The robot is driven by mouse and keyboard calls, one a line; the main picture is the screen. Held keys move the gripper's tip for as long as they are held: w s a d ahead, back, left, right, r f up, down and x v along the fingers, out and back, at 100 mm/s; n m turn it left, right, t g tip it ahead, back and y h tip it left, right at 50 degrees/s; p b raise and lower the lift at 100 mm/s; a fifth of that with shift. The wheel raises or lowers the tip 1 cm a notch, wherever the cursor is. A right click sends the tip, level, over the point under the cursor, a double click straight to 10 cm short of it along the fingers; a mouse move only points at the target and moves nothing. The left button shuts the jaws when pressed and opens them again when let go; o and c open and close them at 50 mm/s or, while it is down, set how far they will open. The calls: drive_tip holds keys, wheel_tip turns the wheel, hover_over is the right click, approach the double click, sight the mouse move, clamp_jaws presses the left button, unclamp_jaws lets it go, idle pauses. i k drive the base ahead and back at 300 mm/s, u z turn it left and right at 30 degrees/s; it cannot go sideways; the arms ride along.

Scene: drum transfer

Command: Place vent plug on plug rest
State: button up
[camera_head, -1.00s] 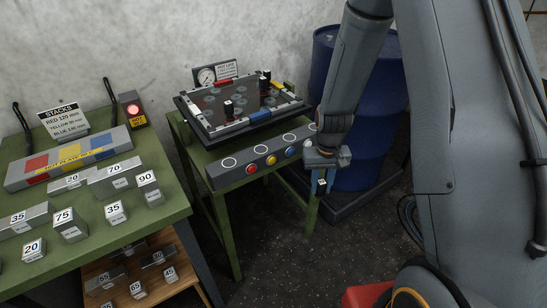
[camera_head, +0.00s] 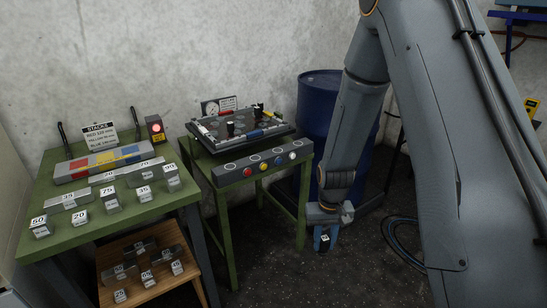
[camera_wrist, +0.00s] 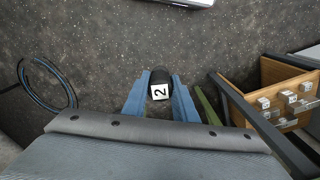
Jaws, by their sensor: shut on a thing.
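My gripper (camera_head: 324,240) hangs low over the dark floor, in front of the right end of the green stand. In the wrist view its blue fingers (camera_wrist: 160,92) are shut on a small black cylindrical plug (camera_wrist: 157,77) with a white label "2". I take this to be the vent plug. Below the plug the wrist view shows only floor, with nothing touching it. The blue drum (camera_head: 318,105) stands behind my arm, which hides part of it. I cannot make out a plug rest for certain in either view.
The green stand (camera_head: 225,230) bears a board with black pegs (camera_head: 245,124) and a grey bar with coloured buttons (camera_head: 232,175). A green table (camera_head: 120,222) with numbered blocks is at left. A hose (camera_head: 408,248) lies at right. Floor under my gripper is clear.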

sight(255, 158)
drive_tip(key=z, duration=0.65)
drive_tip(key=i, duration=1.05)
drive_tip(key=u, duration=0.5)
drive_tip(key=i, duration=0.45)
drive_tip(key=u, duration=0.6)
